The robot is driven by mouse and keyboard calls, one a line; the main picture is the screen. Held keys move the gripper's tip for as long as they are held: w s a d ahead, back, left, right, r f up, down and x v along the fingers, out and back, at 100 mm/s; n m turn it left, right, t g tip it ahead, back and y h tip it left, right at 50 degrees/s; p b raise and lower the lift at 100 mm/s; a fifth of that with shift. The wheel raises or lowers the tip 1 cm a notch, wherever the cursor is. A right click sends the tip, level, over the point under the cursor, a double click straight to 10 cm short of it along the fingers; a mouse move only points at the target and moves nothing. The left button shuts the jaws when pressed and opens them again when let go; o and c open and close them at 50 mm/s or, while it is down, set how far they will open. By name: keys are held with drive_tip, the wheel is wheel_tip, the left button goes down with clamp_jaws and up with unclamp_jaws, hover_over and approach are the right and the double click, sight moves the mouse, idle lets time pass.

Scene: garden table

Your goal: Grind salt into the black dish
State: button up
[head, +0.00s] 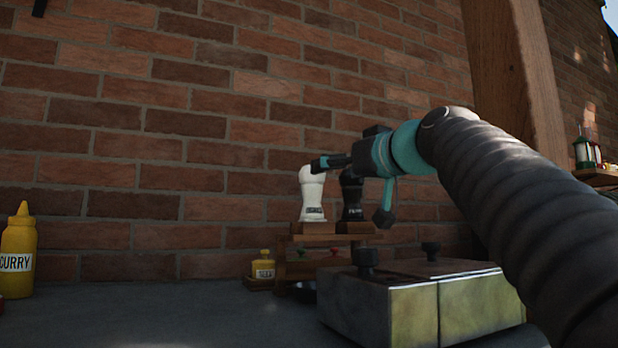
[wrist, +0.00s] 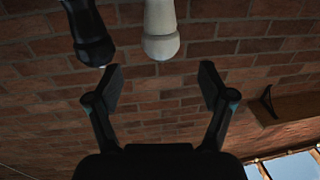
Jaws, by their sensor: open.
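A white mill (head: 312,196) and a black mill (head: 352,196) stand upright side by side on a small wooden stand (head: 330,237). My gripper (head: 322,164) is open and empty at the height of the mills' tops, overlapping the white mill's head in the head view. In the upside-down wrist view, the white mill (wrist: 161,28) is centred just past the open fingertips (wrist: 160,76), and the black mill (wrist: 90,35) is to the left. A dark dish (head: 304,291) lies on the table below the stand, partly hidden by a stone box. The mill labels are too small to read.
The stone box (head: 362,306) with dark knobs fills the front right. A small yellow jar (head: 263,266) stands left of the stand. A yellow curry bottle (head: 18,250) is at far left. The table (head: 150,310) between is clear. A brick wall rises behind.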

sight(312, 178)
drive_tip(key=p+x, duration=0.1)
drive_tip(key=x, duration=0.8)
drive_tip(key=c, duration=1.2)
drive_tip(key=shift+a+m+t+h+p, duration=0.1)
drive_tip(key=shift+m+t+h+p, duration=0.5)
drive_tip(key=shift+m+h+p, duration=0.85)
drive_tip(key=shift+w+h, duration=0.1)
drive_tip(key=shift+h, duration=0.35)
drive_tip(key=shift+f+m+t+h+p, duration=0.15)
drive_tip(key=shift+m+t+h+p, duration=0.2)
drive_tip(key=shift+h+p, duration=0.4)
drive_tip(key=shift+f+m+h+b, duration=0.2)
drive_tip(key=shift+m+h+b, duration=0.5)
drive_tip(key=shift+h, duration=0.55)
drive_tip(key=shift+r+m+t+h, duration=0.15)
drive_tip(key=shift+m+t+h, duration=0.1)
drive_tip(key=shift+m+h, duration=0.15)
